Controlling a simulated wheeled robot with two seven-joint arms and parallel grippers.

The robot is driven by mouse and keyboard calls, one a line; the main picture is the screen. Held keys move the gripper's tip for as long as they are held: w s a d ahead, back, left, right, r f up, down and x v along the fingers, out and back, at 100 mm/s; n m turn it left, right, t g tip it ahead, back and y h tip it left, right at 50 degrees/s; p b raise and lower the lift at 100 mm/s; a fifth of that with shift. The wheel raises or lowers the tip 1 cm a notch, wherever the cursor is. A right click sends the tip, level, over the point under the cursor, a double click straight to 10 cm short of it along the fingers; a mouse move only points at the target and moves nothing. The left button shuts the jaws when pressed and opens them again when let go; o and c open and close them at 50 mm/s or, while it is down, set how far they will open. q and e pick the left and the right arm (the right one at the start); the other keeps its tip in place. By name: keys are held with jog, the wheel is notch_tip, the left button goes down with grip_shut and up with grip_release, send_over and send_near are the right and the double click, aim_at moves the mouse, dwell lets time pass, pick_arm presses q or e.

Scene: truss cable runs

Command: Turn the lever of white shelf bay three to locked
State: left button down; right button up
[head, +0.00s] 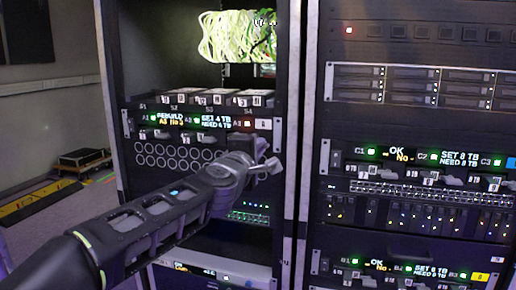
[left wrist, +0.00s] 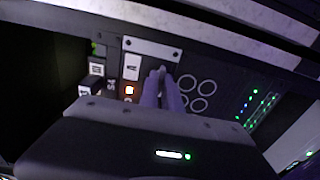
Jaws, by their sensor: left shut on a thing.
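The white-labelled shelf (head: 264,124) is the row marked A in the left rack, with bays A1, A2 and A3. Bay three's small panel (head: 243,123) is lit red; it also shows as a red-orange light in the left wrist view (left wrist: 129,90). My left gripper (head: 267,166) is at the right end of this row, just below the white label plate. In the left wrist view its fingers (left wrist: 164,80) are shut on the small lever (left wrist: 162,69) of bay three. The fingers cover most of the lever, so its angle is hard to read. My right gripper is not in view.
Round ports (head: 175,156) lie below the shelf, partly behind my left arm. Slots S1 to S4 (head: 205,100) and green cables (head: 235,38) are above. The right rack holds shelf C (head: 410,157) and a yellow-labelled shelf (head: 481,277).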

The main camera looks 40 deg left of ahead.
pick_arm(q)
jog(key=c, duration=1.6)
grip_release()
jog(key=shift+o, duration=0.2)
jog(key=p+v, duration=0.1)
jog(key=v, duration=0.6)
jog(key=shift+s+d, duration=0.15)
jog(key=shift+s, duration=0.25)
